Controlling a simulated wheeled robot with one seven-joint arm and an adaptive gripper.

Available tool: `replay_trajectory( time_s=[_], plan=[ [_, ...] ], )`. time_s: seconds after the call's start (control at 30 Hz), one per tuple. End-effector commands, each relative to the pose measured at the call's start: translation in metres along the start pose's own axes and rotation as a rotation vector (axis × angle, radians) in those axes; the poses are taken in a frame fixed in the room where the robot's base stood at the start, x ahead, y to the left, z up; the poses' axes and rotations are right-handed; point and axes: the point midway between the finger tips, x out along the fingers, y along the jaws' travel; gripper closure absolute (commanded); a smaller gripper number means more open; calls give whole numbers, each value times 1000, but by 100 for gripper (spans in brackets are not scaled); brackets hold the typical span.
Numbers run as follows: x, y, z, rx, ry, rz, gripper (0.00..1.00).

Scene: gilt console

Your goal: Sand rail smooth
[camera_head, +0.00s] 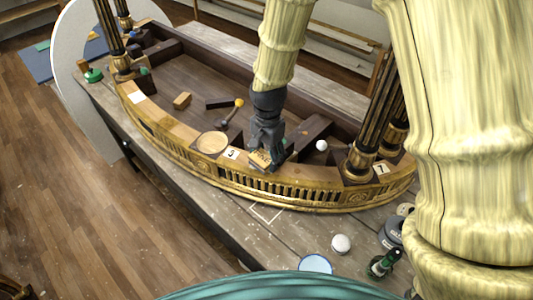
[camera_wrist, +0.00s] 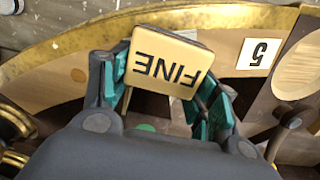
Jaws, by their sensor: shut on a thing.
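The curved rail (camera_head: 180,130) has a gilt, pierced front and a pale wood top; it runs along the near side of the upturned console. In the wrist view the rail (camera_wrist: 55,88) arcs behind my gripper. My gripper (camera_head: 263,155) is over the rail's middle, right of a numbered white label (camera_head: 231,153). In the wrist view my gripper (camera_wrist: 165,85) is shut on a tan sanding block (camera_wrist: 165,62) marked FINE, between teal finger pads. The block lies over the rail near a label (camera_wrist: 260,53) reading 5. I cannot tell whether it touches the wood.
Black-and-gold legs (camera_head: 375,115) stand up at the right. A mallet (camera_head: 238,102), a wood block (camera_head: 182,100) and a white ball (camera_head: 321,145) lie inside the frame. A green bottle (camera_head: 382,263) is at front right.

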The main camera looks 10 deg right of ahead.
Motion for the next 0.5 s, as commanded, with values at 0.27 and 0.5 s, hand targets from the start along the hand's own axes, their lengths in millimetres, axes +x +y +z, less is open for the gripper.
replay_trajectory(
  time_s=[0.27,0.5],
  plan=[
    [6,12,-3,1,-3,10,61],
    [2,13,-3,1,-3,12,61]
  ],
)
